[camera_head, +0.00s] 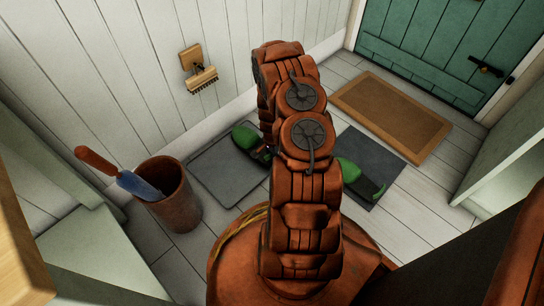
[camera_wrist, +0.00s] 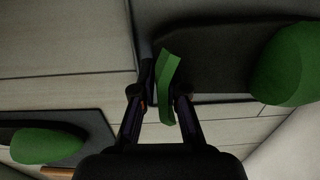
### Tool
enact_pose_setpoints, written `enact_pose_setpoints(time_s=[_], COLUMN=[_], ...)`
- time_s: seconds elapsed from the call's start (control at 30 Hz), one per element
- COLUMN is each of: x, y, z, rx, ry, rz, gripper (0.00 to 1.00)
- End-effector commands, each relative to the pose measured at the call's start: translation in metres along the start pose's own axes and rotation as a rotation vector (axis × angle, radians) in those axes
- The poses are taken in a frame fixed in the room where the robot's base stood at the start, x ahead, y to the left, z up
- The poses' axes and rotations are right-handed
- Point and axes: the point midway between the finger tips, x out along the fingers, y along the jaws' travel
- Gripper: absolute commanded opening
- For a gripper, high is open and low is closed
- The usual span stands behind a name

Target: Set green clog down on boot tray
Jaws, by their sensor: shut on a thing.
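My gripper (camera_wrist: 165,88) is shut on the green heel strap of a green clog (camera_wrist: 290,65) with a dark footbed. In the head view this clog (camera_head: 246,137) shows just left of my arm, over the grey boot tray (camera_head: 213,182); my arm hides its heel and my gripper. The tray also shows behind the clog in the wrist view (camera_wrist: 172,14). I cannot tell whether the clog touches the tray. A second green clog (camera_head: 349,170) is on a dark mat (camera_head: 372,152) right of my arm; it also shows at lower left in the wrist view (camera_wrist: 45,146).
A brown bin (camera_head: 172,205) with a blue-bladed, orange-handled tool (camera_head: 137,185) stands left of the tray. A brush (camera_head: 202,80) hangs on the white wall behind. A brown doormat (camera_head: 392,112) lies before the green door (camera_head: 430,40). Plank floor is clear at right.

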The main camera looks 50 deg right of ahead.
Motion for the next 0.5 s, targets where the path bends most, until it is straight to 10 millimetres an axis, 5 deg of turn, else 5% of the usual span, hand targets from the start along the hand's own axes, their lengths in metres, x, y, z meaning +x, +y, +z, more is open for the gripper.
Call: enact_pose_setpoints(time_s=[0.5], x=[0.0063], y=[-0.0002], z=[-0.0002], rx=[0.000], ry=[0.001], rz=[-0.001], gripper=[0.00])
